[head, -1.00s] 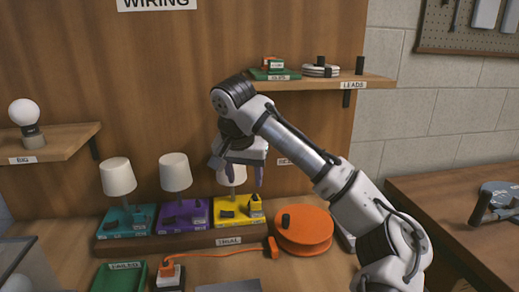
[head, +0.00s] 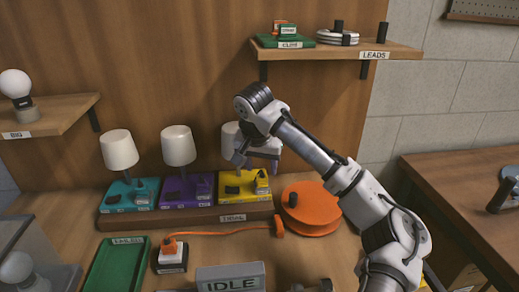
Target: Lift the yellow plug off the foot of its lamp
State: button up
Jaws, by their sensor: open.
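The yellow lamp foot (head: 231,197) stands at the right end of a wooden rack (head: 180,220), beside the purple and teal lamps. The yellow plug (head: 262,183) sits on the right part of that foot; a darker block (head: 232,190) sits on its left part. My gripper (head: 257,170) is open and points down over the yellow lamp, its fingers apart. One finger shows left of the plug, near the shade, and the other just above the plug. The gripper partly hides the yellow lamp's white shade (head: 230,138). I cannot tell whether a finger touches the plug.
The purple lamp (head: 187,192) and teal lamp (head: 128,195) stand close on the left. An orange cable reel (head: 309,208) lies right of the rack. A green tray (head: 117,266), an orange plug on a white block (head: 171,256) and an IDLE sign (head: 230,278) are in front.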

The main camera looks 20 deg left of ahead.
aim_at(262, 173)
jog(key=shift+x, duration=2.1)
jog(key=c, duration=1)
jog(key=shift+r+p, duration=0.75)
jog(key=shift+p, duration=0.15)
jog(key=shift+r+p, duration=2.1)
jog(key=shift+r, duration=0.35)
